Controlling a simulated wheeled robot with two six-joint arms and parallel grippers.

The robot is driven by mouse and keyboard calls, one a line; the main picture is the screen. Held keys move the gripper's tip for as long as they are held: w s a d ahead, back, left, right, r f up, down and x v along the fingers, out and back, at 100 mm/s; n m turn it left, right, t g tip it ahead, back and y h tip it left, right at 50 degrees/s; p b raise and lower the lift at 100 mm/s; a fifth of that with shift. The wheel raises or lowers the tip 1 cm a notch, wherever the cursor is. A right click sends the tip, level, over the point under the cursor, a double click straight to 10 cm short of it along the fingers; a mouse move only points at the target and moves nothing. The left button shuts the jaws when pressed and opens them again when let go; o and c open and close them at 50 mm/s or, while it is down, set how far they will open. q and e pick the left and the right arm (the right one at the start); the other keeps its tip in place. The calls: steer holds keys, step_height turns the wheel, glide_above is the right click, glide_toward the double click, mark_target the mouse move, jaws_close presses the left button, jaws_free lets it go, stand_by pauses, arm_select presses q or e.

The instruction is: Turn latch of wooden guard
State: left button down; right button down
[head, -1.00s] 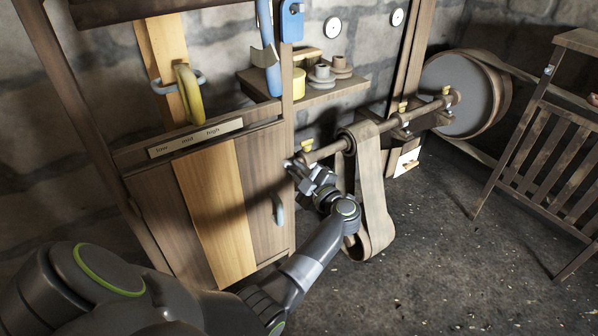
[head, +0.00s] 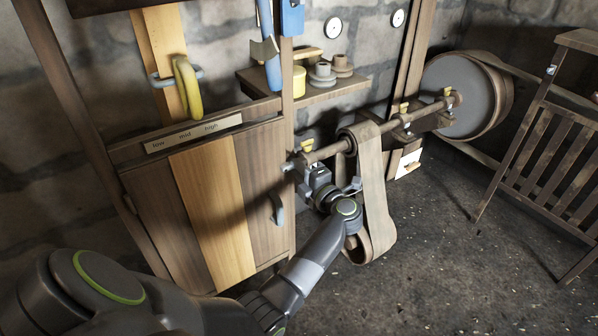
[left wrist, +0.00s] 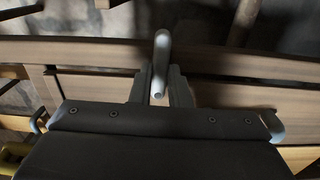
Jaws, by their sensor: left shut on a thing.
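The wooden guard (head: 212,205) is a panel of dark and light planks, upright at the left in the head view. A grey handle (head: 278,208) sits on its right plank. My left gripper (head: 299,174) is at the guard's upper right edge, by the end of the shaft. In the left wrist view, the fingers (left wrist: 162,90) close on both sides of a pale grey bar, the latch (left wrist: 161,62), which stands out from the wood. In the head view, the gripper mostly hides the latch. My right gripper is not in view.
A shaft (head: 325,151) with a hanging belt (head: 374,195) runs just right of my left gripper to a large pulley (head: 457,92). A shelf (head: 322,92) with small parts is above. A slatted wooden stand (head: 549,150) is at the right. The floor between is clear.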

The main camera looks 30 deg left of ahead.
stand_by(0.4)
arm_select(q)
steer(key=c, duration=1.4)
jaws_free()
